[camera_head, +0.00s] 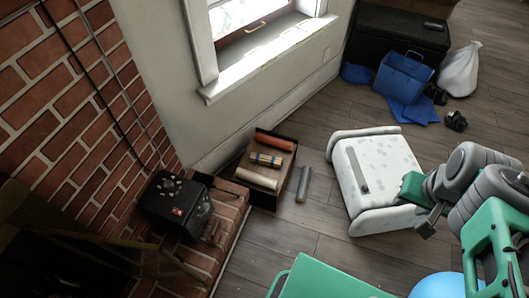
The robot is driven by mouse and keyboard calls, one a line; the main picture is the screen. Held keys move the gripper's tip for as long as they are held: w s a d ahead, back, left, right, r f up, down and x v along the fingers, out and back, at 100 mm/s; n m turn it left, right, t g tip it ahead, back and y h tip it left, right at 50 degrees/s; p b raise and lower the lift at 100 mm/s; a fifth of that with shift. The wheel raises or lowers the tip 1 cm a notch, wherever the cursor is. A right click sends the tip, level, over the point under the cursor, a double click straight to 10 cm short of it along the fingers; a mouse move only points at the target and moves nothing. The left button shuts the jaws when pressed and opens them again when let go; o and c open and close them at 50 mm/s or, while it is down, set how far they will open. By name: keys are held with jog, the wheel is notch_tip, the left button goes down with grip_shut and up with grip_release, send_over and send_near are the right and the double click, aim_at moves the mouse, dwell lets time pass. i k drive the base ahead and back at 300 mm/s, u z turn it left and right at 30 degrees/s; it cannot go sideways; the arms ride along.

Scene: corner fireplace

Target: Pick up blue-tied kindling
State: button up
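The blue-tied kindling (266,160) is a small tan bundle with blue bands. It lies in a dark, shallow open box (265,197) on the floor below the window. A red-orange roll (275,141) lies behind it in the box and a cream roll (256,178) in front of it. My gripper (421,218) is at the right, by the right edge of a white box-like piece and well apart from the kindling. I see no object in it, but its fingers are small and partly hidden, so their opening is unclear.
The white speckled piece (384,163) stands between my gripper and the dark box. A grey cylinder (303,184) lies on the floor between them. A black box-like thing (175,204) sits on the brick hearth. A blue bin (403,78) and white sack (460,70) stand farther back.

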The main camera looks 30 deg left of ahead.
aim_at(256, 158)
jog(key=u, duration=0.45)
jog(key=i, duration=0.75)
jog(key=u, duration=1.35)
jog(key=i, duration=0.45)
jog(key=u, duration=0.4)
